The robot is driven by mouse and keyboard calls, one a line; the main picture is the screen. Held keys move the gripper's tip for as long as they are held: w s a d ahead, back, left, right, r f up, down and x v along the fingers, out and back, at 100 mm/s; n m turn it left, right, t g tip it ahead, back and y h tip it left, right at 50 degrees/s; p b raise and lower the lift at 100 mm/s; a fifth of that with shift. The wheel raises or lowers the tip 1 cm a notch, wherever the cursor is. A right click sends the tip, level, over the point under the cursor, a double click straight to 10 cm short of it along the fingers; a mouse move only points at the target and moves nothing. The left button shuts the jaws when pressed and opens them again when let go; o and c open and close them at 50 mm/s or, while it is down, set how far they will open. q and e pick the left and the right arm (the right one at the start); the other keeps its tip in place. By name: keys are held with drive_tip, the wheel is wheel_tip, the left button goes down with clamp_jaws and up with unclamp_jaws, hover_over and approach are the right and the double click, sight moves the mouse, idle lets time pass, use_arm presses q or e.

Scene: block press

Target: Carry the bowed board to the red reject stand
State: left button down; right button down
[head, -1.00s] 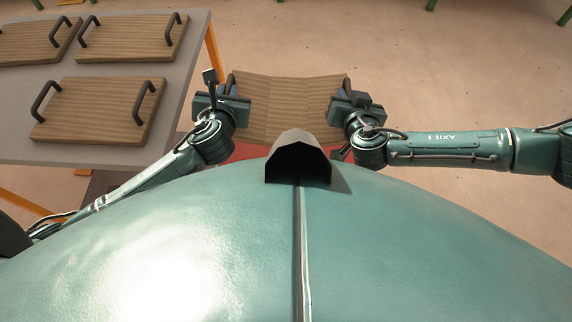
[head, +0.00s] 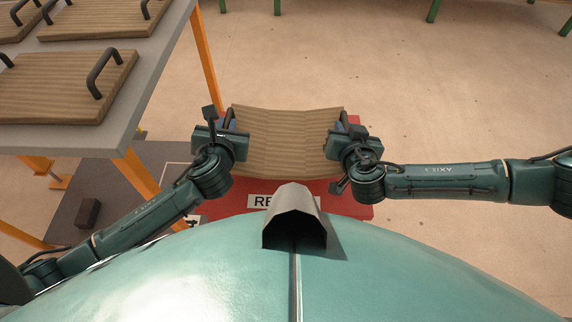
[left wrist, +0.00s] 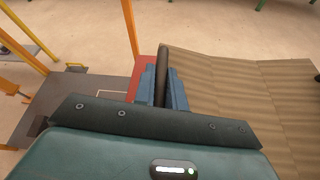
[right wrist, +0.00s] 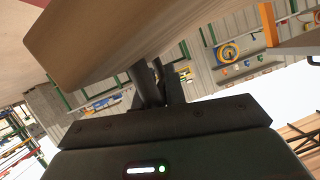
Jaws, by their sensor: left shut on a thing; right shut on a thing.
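The bowed board (head: 284,140) is a ribbed wooden board that dips in the middle. It hangs between my grippers in the head view and shows at the right of the left wrist view (left wrist: 245,95). My left gripper (head: 229,128) is shut on the dark handle at the board's left end. My right gripper (head: 343,135) is shut on the handle at its right end; the right wrist view shows the handle (right wrist: 145,83) between the fingers. The red reject stand (head: 348,206) lies below the board, partly hidden by it and my body. Its white label is partly covered. I cannot tell the gap.
A grey table (head: 140,95) on orange legs stands at the left with several handled boards (head: 60,88). Its orange leg (head: 137,175) is close to my left arm. A dark floor mat with a small brown block (head: 88,212) lies below. Floor at the right is clear.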

use_arm(q)
drive_tip(key=shift+w+a, duration=0.1)
drive_tip(key=shift+a, duration=0.1)
use_arm(e)
drive_tip(key=shift+w+d, duration=0.1)
drive_tip(key=shift+d, duration=0.15)
use_arm(q)
drive_tip(key=shift+f, duration=0.25)
use_arm(e)
drive_tip(key=shift+f, duration=0.25)
